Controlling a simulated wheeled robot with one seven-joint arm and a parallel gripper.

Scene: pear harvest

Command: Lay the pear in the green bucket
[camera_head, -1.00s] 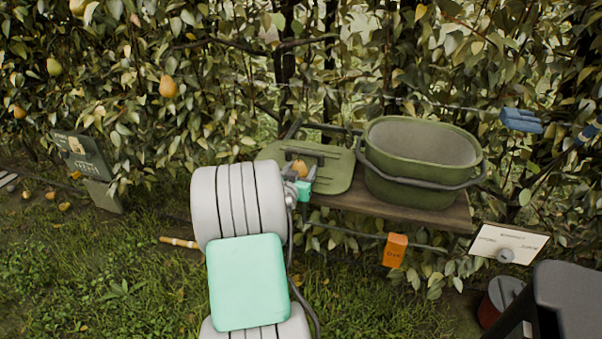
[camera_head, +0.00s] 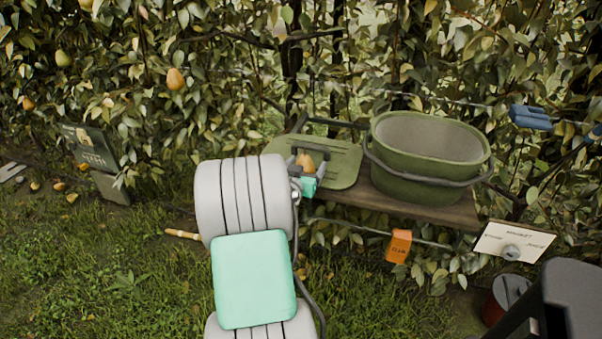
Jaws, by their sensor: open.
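The pear (camera_head: 306,161) is yellow-orange and shows at the end of my arm, over the green lid on the bench. My gripper (camera_head: 308,170) is open, with its fingers beside the pear. Whether they touch it I cannot tell, and the arm hides part of this spot. The green bucket (camera_head: 385,185) stands upright on the bench to the right of my gripper. Its mouth is open, its grey inside looks empty, and its dark handle hangs down around the front.
The green lid (camera_head: 346,174) lies flat on the wooden bench (camera_head: 440,215) left of the bucket. An orange tag (camera_head: 399,246) hangs below the bench edge. A white sign (camera_head: 513,242) stands at right. Leafy branches with pears (camera_head: 176,78) rise close behind.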

